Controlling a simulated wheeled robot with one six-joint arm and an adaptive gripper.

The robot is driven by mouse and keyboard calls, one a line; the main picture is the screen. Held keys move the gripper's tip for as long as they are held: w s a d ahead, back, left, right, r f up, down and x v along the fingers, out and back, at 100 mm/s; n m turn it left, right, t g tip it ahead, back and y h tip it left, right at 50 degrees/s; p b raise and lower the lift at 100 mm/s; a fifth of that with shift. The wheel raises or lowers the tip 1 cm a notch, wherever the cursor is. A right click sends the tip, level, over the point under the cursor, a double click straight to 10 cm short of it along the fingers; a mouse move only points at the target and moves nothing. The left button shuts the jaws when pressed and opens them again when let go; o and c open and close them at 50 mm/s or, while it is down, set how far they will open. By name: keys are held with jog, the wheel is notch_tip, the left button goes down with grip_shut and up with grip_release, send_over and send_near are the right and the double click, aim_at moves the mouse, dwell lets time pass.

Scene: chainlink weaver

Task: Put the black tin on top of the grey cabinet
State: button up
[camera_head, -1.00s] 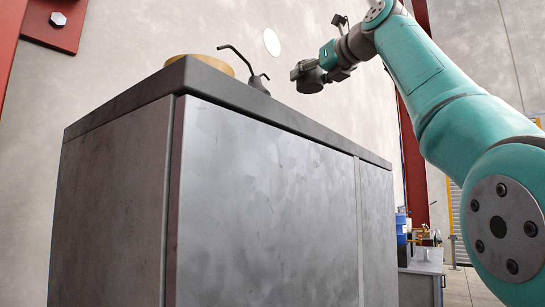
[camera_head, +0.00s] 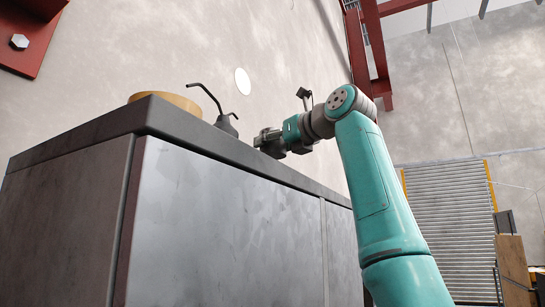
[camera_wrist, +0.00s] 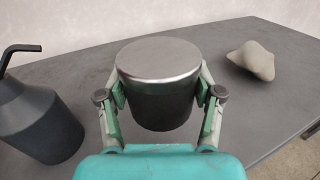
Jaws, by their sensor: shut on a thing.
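The black tin (camera_wrist: 158,95), a dark cylinder with a shiny lid, stands upright between the two fingers of my gripper (camera_wrist: 160,92), which is shut on it. In the head view my gripper (camera_head: 280,141) holds the tin (camera_head: 268,146) at the top of the grey cabinet (camera_head: 225,225), just beyond its front edge. The wrist view shows the dark cabinet top (camera_wrist: 230,105) around and below the tin. I cannot tell whether the tin's base touches the top.
A dark can with a bent spout (camera_wrist: 38,115) stands left of the tin on the cabinet top. A beige stone-like lump (camera_wrist: 252,60) lies to the right. A round tan object (camera_head: 165,102) is at the cabinet's left end. Bare top shows between these things.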

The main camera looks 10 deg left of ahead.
jog(key=shift+f, duration=1.4)
jog(key=shift+f, duration=0.15)
jog(key=shift+f, duration=0.35)
jog(key=shift+f, duration=0.1)
jog(key=o, duration=1.5)
jog(key=shift+c, duration=0.2)
